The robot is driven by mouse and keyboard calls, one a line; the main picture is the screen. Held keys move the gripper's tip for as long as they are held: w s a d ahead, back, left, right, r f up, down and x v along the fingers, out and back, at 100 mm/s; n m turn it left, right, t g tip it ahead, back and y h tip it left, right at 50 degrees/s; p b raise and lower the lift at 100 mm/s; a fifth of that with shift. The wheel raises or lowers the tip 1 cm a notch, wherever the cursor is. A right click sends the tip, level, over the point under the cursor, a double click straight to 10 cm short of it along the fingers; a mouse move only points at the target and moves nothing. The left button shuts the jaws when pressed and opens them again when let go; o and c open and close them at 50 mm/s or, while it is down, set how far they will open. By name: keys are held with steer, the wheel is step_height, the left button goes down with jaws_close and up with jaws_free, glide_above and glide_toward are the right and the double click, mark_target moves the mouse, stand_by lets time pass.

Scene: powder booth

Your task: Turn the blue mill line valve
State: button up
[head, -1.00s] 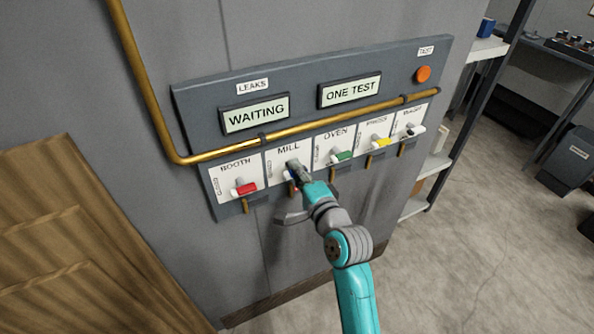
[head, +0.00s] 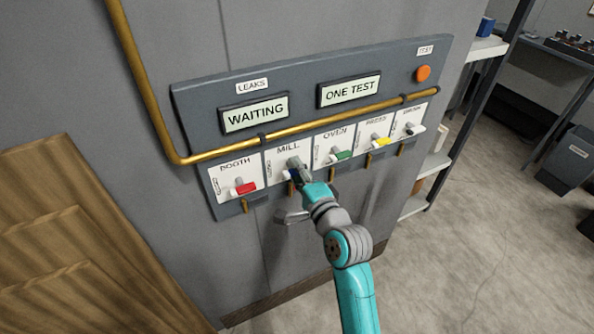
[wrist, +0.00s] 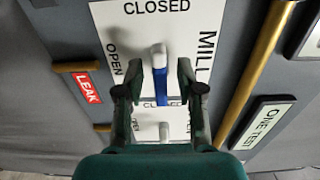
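The mill valve has a blue lever (wrist: 160,86) on a white hub, on a white plate (wrist: 118,18) marked MILL, CLOSED and OPEN. In the wrist view the lever points down, away from the CLOSED word at the top, with OPEN at the left. My gripper (wrist: 161,90) is open, one finger on each side of the lever, with visible gaps. In the head view my gripper (head: 299,172) covers most of the blue lever (head: 291,175). Whether the fingertips reach the lever's depth cannot be told.
Red (head: 244,188), green (head: 343,155) and yellow (head: 382,142) levers sit on neighbouring plates. A brass pipe (head: 330,115) runs above the valves. A red LEAK tag (wrist: 87,88) sits beside a brass stub. Displays read WAITING (head: 255,114) and ONE TEST (head: 350,88); an orange button (head: 423,74) is upper right.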

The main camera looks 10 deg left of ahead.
steer(key=v, duration=1.2)
steer(key=shift+f, duration=0.1)
steer(key=s+d+f+n+h, duration=0.2)
steer(key=s+d+f+h, duration=0.2)
steer(key=s+d+f, duration=0.45)
steer(key=s+d+f+n+h, duration=0.25)
steer(key=s+d+f, duration=0.35)
steer(key=s, duration=0.5)
steer(key=s+d+r+n+h, duration=0.1)
steer(key=s+d+n, duration=0.1)
steer(key=s, duration=0.8)
steer(key=s+d+r+n+h, duration=0.2)
steer(key=s+n, duration=0.3)
steer(key=s, duration=0.6)
steer(key=shift+d+r, duration=0.15)
steer(key=shift+d, duration=0.4)
